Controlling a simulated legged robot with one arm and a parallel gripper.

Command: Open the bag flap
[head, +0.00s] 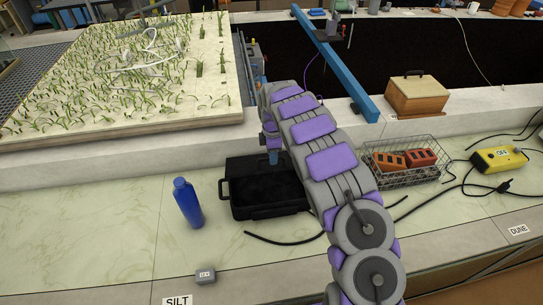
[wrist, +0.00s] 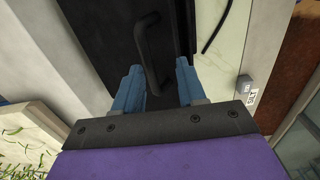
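A black bag (head: 268,209) sits on the pale marbled counter, partly hidden behind my arm. Its top looks dark, and I cannot tell how far its flap is open. My gripper (head: 273,157) is over the back part of the bag, pointing down. In the wrist view my gripper (wrist: 158,88) has its two blue fingers spread apart. A black curved handle (wrist: 150,52) on the dark bag surface shows between and just beyond the fingers. I cannot tell whether they touch it.
A blue bottle (head: 187,203) stands left of the bag. A small grey block (head: 205,275) lies in front. A wire basket (head: 418,180) with orange bricks (head: 389,161) is to the right, near a yellow device (head: 498,159) with cables. A planted board (head: 130,75) is behind left.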

